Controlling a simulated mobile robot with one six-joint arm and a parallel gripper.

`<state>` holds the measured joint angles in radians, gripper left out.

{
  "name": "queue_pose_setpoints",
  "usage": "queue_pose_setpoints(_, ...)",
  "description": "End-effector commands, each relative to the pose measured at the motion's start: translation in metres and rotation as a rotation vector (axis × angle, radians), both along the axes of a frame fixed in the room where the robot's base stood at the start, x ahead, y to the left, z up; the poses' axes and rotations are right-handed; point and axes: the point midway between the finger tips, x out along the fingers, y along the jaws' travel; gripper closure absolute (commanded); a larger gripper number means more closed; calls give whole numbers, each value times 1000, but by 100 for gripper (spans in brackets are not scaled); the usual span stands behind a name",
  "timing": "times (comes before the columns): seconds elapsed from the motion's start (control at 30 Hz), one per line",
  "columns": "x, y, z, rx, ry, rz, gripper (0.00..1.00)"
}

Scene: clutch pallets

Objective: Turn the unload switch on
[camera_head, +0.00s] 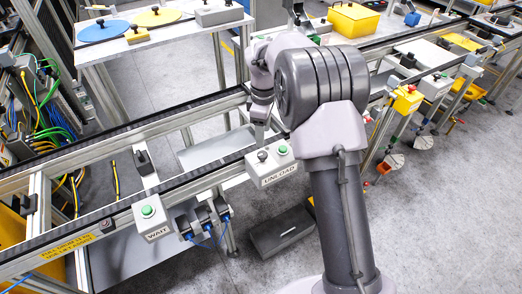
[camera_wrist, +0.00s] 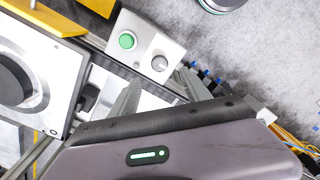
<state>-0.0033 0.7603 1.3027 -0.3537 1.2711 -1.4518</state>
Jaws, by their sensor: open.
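The UNLOAD box (camera_head: 274,172) is a white box on the front rail of the conveyor, labelled UNLOAD on its front. On its top are a green button (camera_head: 282,150) and a dark knob, the unload switch (camera_head: 262,155). In the wrist view the box (camera_wrist: 142,28) shows the green button (camera_wrist: 127,40) and the round grey knob (camera_wrist: 159,63). My gripper (camera_head: 260,141) points down just behind the knob in the head view. In the wrist view my open gripper (camera_wrist: 161,80) has its fingers apart, with the knob near the gap between their tips. Contact cannot be told.
A WAIT box (camera_head: 154,230) with a green button stands further left on the same rail. The conveyor rail (camera_head: 110,150) runs diagonally past the boxes. A table (camera_head: 140,45) with coloured discs stands behind. A dark box (camera_head: 283,232) lies on the floor below.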

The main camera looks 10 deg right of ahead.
Motion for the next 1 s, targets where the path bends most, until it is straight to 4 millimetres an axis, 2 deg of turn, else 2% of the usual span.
queue_pose_setpoints(0.03,-1,0,-20,-1,3,0,44)
queue_pose_setpoints(0.1,-1,0,-41,0,3,-1,44)
queue_pose_setpoints(0.3,0,0,-82,0,0,-2,44)
queue_pose_setpoints(0.43,0,0,-93,1,0,-2,44)
queue_pose_setpoints(0.7,0,0,-94,0,-1,-2,44)
queue_pose_setpoints(0.77,0,0,-94,0,-1,-2,54)
queue_pose_setpoints(1.0,0,0,-94,0,-1,-2,100)
